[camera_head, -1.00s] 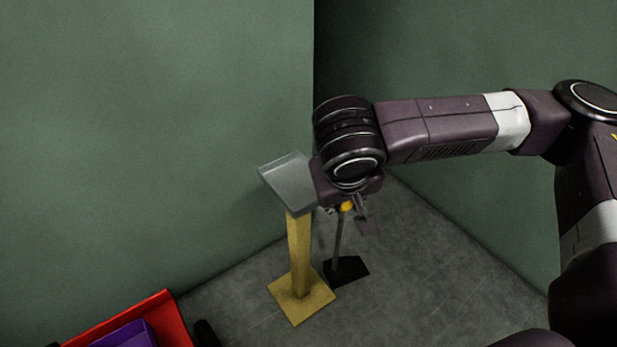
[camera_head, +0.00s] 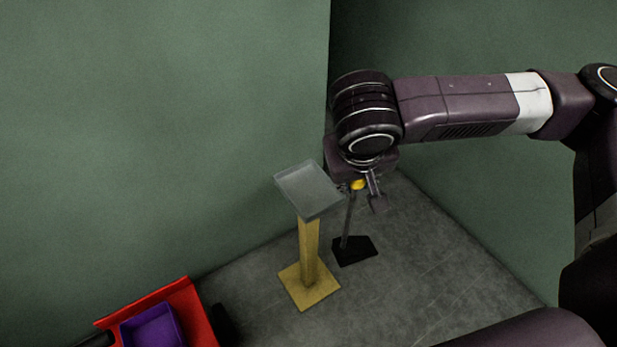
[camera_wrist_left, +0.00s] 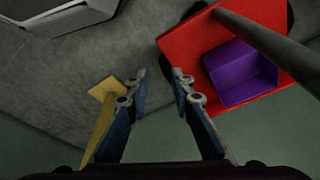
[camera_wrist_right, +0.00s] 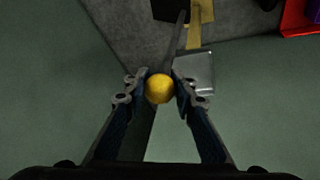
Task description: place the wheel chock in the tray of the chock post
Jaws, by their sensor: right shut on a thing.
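The wheel chock appears to be the black wedge (camera_head: 354,250) at the foot of a thin dark rod topped by a yellow ball. My right gripper (camera_head: 364,186) is shut on the yellow ball (camera_wrist_right: 159,88), with the rod hanging below it. I cannot tell whether the wedge touches the floor. The chock post (camera_head: 309,250) is yellow with a square foot and bears a grey tray (camera_head: 308,188), which looks empty. The tray is just left of my right gripper; it also shows in the right wrist view (camera_wrist_right: 195,70). My left gripper (camera_wrist_left: 162,73) is open and empty.
A red cart or platform (camera_head: 193,305) with a purple bin (camera_head: 152,328) stands at the lower left. Green walls meet in a corner behind the post. Grey floor (camera_head: 420,270) is clear to the right of the wedge.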

